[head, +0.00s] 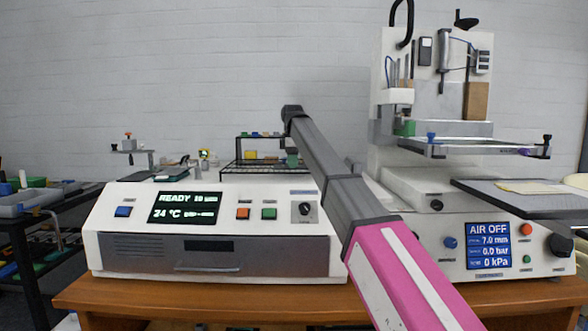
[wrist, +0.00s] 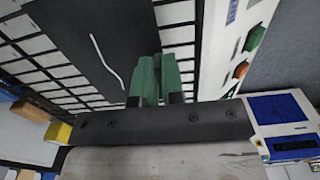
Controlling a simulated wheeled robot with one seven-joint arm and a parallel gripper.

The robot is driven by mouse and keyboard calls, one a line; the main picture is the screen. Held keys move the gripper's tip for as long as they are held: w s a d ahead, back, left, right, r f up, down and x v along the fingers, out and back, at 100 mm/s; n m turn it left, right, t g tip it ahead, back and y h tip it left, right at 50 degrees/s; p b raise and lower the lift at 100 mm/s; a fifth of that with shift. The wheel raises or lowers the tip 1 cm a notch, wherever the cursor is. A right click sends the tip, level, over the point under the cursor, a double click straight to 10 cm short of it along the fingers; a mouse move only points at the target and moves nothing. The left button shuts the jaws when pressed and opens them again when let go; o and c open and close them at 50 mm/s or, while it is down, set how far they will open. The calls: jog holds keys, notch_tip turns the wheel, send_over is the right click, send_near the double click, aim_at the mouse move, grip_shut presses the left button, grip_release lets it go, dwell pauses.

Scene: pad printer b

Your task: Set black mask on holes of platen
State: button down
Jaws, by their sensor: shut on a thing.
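The black mask (wrist: 85,40) is a dark flat sheet with a white wavy line, in the upper left of the wrist view. My gripper (wrist: 158,75) has green fingers, closed together at the mask's lower right edge.
A white machine (head: 110,225) with a READY display and coloured buttons stands on the wooden table (head: 200,298). A pad printer (head: 405,190) with an AIR OFF screen stands at the right. A dark tray (head: 490,198) juts out there. A rack (head: 238,172) stands behind.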

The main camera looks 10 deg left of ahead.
jog(key=shift+r, duration=0.25)
jog(key=shift+r, duration=1.75)
